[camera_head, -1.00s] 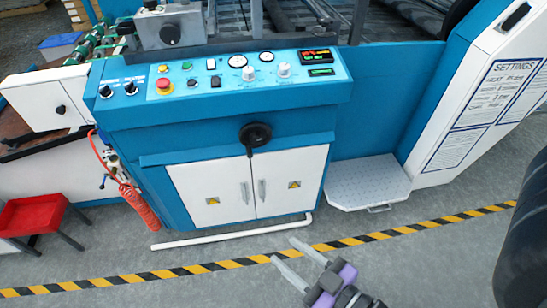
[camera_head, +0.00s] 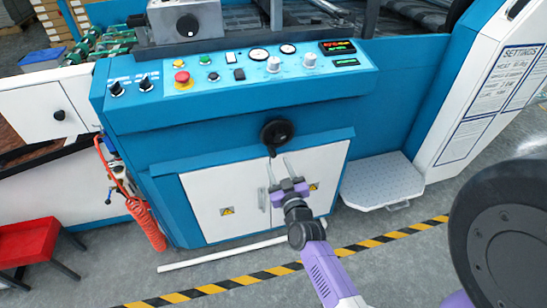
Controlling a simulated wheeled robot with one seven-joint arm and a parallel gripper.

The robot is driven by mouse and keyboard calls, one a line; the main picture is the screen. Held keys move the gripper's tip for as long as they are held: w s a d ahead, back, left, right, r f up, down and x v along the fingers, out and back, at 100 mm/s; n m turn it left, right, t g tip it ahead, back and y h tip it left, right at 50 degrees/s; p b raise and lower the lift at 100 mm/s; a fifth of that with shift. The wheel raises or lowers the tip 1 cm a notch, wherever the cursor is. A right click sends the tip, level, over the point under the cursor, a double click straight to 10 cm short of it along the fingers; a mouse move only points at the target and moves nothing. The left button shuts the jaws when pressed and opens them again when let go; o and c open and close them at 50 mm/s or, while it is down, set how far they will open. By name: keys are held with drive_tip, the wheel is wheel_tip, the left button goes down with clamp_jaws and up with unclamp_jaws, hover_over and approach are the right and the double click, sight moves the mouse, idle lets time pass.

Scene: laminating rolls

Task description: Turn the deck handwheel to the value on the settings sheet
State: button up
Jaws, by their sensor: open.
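The black handwheel (camera_head: 277,134) sits on the front of the blue machine, above the white cabinet doors; a handle points down from it. My gripper (camera_head: 277,168) is open and empty in front of the doors. Its two pale fingers point up toward the handwheel, just below it in the picture; I cannot tell the gap in depth. The settings sheet (camera_head: 508,78) is on the white panel at the right; its handwritten values are too small to read and its right side is cut off.
The control panel (camera_head: 250,70) with knobs, gauges and a red stop button runs above. A metal step plate (camera_head: 383,181) juts out at the right. A red stool (camera_head: 30,243) and a coiled red hose (camera_head: 146,222) are at the left. Yellow-black tape (camera_head: 270,273) crosses the floor.

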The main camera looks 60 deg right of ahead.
sight(274, 157)
drive_tip(key=shift+x, duration=2.75)
drive_tip(key=shift+c, duration=0.4)
clamp_jaws()
